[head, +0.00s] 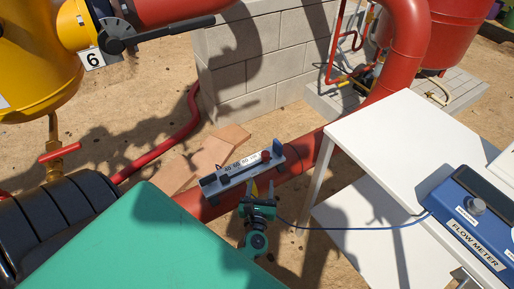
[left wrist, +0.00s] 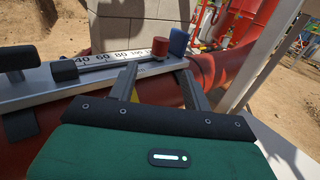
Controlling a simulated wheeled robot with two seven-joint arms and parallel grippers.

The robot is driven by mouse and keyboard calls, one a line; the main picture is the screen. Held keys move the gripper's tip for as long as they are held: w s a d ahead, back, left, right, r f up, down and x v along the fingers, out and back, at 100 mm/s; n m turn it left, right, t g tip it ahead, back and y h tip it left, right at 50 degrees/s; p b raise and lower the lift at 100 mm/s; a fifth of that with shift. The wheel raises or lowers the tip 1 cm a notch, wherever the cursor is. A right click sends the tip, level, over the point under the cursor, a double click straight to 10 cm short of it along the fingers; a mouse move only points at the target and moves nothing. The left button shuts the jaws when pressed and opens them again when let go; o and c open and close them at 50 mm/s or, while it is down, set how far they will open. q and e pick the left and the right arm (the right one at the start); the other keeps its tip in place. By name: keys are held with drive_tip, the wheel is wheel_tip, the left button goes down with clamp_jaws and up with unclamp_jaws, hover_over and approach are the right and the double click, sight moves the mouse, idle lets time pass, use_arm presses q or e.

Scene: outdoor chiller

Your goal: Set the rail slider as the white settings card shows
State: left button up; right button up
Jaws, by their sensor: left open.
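The rail slider is a grey bracket (head: 242,174) on the red pipe. It has a dark rail, a white scale with numbers rising to the right, and a red knob (head: 266,156) near the scale's right end. A blue block (head: 278,148) stands at the right end. My left gripper (head: 261,187) is open and empty, just in front of the knob's end of the bracket. In the left wrist view, the red knob (left wrist: 160,48) shows between and beyond the open fingers, apart from them. I cannot make out a settings card. My right gripper is not in view.
A white table (head: 385,140) with a blue flow meter (head: 480,215) stands at right, a blue cable running from it. A yellow tank (head: 40,55) with a black lever (head: 165,36) and a "6" tag is at upper left. A block wall (head: 265,55) stands behind.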

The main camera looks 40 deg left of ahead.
sight(265, 159)
use_arm(q)
drive_tip(key=p+x, duration=0.1)
drive_tip(key=x, duration=1.2)
drive_tip(key=shift+w, duration=0.25)
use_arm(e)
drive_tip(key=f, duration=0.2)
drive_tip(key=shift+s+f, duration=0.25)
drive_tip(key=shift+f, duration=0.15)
use_arm(q)
drive_tip(key=c, duration=0.9)
clamp_jaws()
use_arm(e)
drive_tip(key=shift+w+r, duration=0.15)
